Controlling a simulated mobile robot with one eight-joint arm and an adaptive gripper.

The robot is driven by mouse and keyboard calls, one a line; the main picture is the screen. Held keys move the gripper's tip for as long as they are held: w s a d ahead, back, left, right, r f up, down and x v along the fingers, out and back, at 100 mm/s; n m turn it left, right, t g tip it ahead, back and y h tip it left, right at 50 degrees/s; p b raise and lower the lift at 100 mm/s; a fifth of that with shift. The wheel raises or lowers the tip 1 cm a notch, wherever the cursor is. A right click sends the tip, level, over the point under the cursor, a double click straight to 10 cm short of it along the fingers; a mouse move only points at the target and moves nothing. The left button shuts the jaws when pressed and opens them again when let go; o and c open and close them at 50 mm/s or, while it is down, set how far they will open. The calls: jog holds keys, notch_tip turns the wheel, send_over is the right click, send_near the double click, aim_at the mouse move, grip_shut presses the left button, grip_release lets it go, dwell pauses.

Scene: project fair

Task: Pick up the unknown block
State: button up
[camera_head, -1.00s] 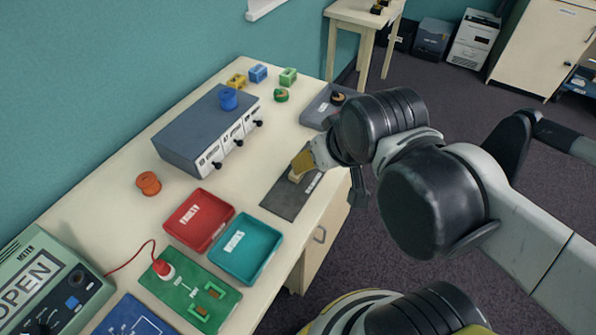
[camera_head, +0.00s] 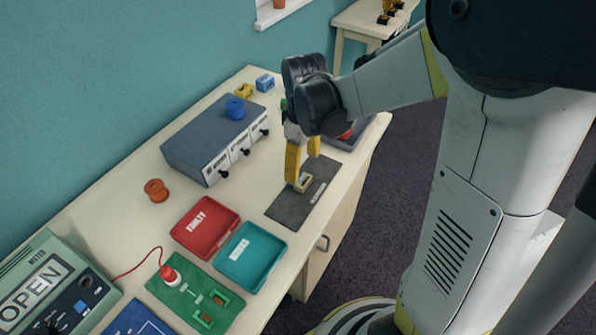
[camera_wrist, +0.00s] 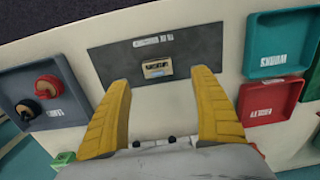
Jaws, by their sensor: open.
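The unknown block (camera_head: 304,182) is a small cream block with a dark-marked top, lying on the dark grey mat (camera_head: 285,210). It also shows in the wrist view (camera_wrist: 157,68), on the bare mat (camera_wrist: 205,48) below a white label strip. My gripper (camera_head: 303,168) points down over the block with its yellow fingers apart. In the wrist view the open fingers (camera_wrist: 161,78) stand wide on either side of the block's line, with nothing between them. In the head view the near finger hides part of the block. I cannot tell the exact height of the fingertips above the mat.
A red tray (camera_head: 182,237) and a teal tray (camera_head: 222,267) lie left of the mat. A grey-blue box (camera_head: 190,140) with several knobs stands behind. A grey tray (camera_wrist: 62,75) with round parts lies on the mat's other side. A green board (camera_head: 180,300) is at the front.

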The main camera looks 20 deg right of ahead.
aim_at(303, 180)
jog(key=f+b, duration=0.1)
jog(key=f, duration=0.3)
jog(key=f+b, duration=0.2)
jog(key=f, duration=0.1)
jog(key=shift+w+d+f, duration=0.1)
jog(key=shift+w+f, duration=0.1)
jog(key=shift+f, duration=0.2)
jog(key=shift+r, duration=0.1)
jog(key=c, duration=1.3)
